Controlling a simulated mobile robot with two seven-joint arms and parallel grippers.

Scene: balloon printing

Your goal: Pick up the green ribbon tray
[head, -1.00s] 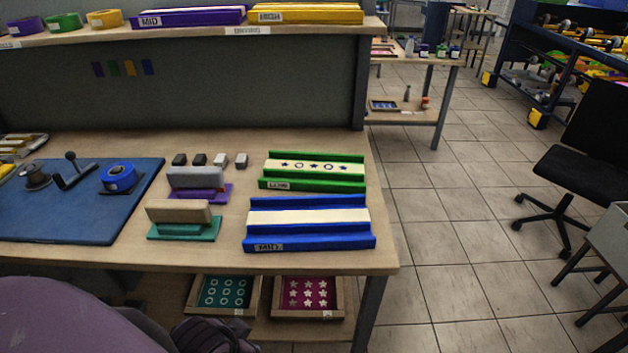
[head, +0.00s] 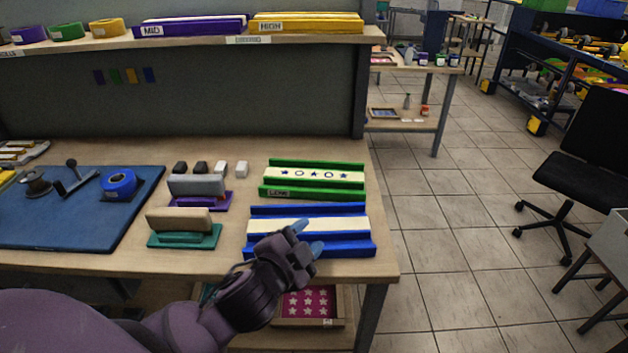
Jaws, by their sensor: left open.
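The green ribbon tray (head: 337,193) lies on the workbench at right of centre. It is a long green channel with a label on its front left. A cream ribbon with dark stars and rings lies in it. My left gripper (head: 307,237) has blue fingertips and is open and empty. It is in front of the green tray, over the blue ribbon tray (head: 345,248), and hides part of that tray's front left. I cannot tell whether it touches the blue tray. My right gripper does not show.
A teal-based block (head: 184,236) and a purple-based block (head: 201,200) stand left of the trays. Several small blocks (head: 221,168) sit behind them. A blue mat (head: 75,225) covers the left. A shelf (head: 203,40) with purple and yellow trays hangs above. The bench ends right of the trays.

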